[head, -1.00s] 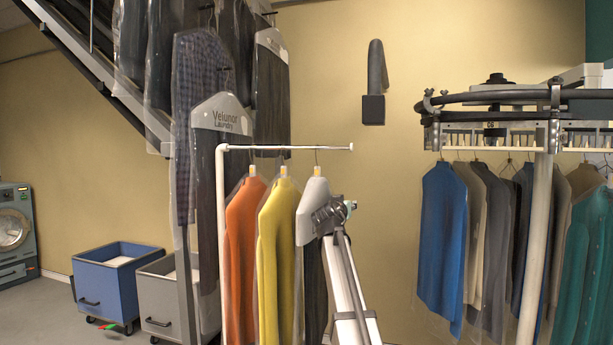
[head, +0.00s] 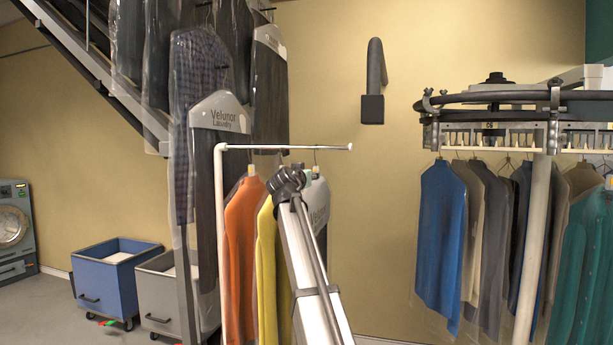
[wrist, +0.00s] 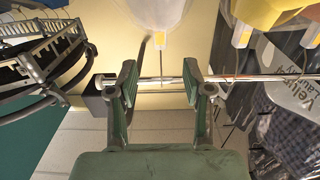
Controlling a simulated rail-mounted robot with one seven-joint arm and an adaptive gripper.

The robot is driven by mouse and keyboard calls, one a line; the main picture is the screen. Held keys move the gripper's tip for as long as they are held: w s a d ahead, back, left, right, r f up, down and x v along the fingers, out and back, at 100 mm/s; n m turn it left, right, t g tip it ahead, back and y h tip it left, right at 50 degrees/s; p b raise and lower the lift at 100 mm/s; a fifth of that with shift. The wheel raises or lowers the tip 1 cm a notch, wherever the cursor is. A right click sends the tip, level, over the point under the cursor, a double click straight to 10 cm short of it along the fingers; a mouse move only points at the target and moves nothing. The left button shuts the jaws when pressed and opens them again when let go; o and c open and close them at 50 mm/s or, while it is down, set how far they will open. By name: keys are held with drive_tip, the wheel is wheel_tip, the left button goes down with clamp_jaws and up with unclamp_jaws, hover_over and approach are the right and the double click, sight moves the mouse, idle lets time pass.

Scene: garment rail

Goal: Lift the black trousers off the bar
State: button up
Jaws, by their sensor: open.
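The black trousers (head: 322,242) hang from the white bar (head: 325,147) near its free right end, under a white printed cover (head: 317,203). My arm hides much of them in the head view. In the wrist view the white cover (wrist: 160,10) and the hanger's thin hook (wrist: 162,55) show ahead, with the hook between my fingers. My gripper (wrist: 160,82) is open, one finger on each side of the hook. The bar (wrist: 240,78) crosses the wrist view at fingertip level. I cannot tell whether the fingers touch anything.
A yellow garment (head: 266,240) and an orange garment (head: 241,250) hang to the left on the same bar. Bagged dark clothes (head: 270,95) hang behind. A conveyor (head: 495,98) with several garments stands at the right.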

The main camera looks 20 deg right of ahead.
sight(316, 166)
drive_tip(key=shift+p+x, duration=0.9)
drive_tip(key=shift+x, duration=2.2)
drive_tip(key=shift+w+d+b, duration=0.2)
drive_tip(key=shift+w+b, duration=0.1)
drive_tip(key=shift+w, duration=0.1)
drive_tip(key=shift+b+x, duration=0.95)
drive_tip(key=shift+x, duration=1.3)
drive_tip(key=shift+s, duration=0.1)
clamp_jaws()
drive_tip(key=shift+r, duration=0.3)
drive_tip(key=shift+r, duration=1.5)
